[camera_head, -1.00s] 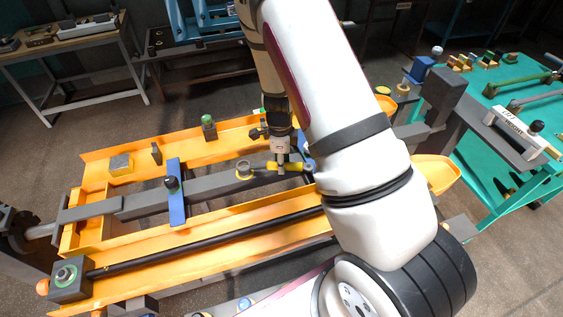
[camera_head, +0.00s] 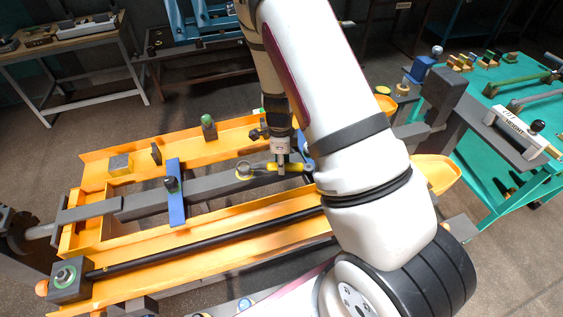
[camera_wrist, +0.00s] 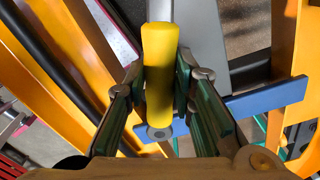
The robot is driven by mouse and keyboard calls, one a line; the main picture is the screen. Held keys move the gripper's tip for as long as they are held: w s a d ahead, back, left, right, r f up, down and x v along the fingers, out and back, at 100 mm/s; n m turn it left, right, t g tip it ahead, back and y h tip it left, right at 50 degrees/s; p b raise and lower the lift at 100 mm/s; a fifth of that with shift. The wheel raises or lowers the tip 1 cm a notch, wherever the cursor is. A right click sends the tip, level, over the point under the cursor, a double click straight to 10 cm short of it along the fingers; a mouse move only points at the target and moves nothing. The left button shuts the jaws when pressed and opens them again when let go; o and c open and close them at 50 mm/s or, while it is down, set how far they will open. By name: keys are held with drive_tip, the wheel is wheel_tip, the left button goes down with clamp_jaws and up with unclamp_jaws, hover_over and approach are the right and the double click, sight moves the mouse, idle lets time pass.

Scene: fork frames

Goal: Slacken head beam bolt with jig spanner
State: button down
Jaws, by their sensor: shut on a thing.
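The jig spanner has a yellow handle (camera_head: 293,167) and a ring end (camera_head: 243,169). It lies along the grey beam (camera_head: 150,202) in the head view. My gripper (camera_head: 281,166) points down and is shut on the yellow handle. I cannot tell whether the ring sits around a bolt. My arm hides the right part of the beam in the head view.
A blue crossbar (camera_head: 176,205) with a black knob crosses the beam left of the spanner. The orange frame (camera_head: 100,156) runs along both sides, with a dark rod (camera_head: 205,240) in front. A teal table (camera_head: 470,150) stands at right. A green-topped post (camera_head: 208,124) stands behind.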

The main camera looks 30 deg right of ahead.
drive_tip(key=shift+f+b, duration=0.35)
drive_tip(key=shift+f, duration=0.6)
idle(0.3)
drive_tip(key=c, duration=2.2)
unclamp_jaws()
drive_tip(key=shift+c, duration=0.2)
clamp_jaws()
drive_tip(key=shift+w+d+n+b, duration=0.35)
drive_tip(key=shift+w+n+b, duration=0.05)
drive_tip(key=shift+w+n, duration=0.45)
drive_tip(key=shift+w+d+n+b, duration=0.35)
drive_tip(key=shift+w+n, duration=0.45)
drive_tip(key=shift+n, duration=0.05)
drive_tip(key=shift+s+a+m, duration=0.35)
drive_tip(key=shift+s+m, duration=0.35)
drive_tip(key=shift+s, duration=0.05)
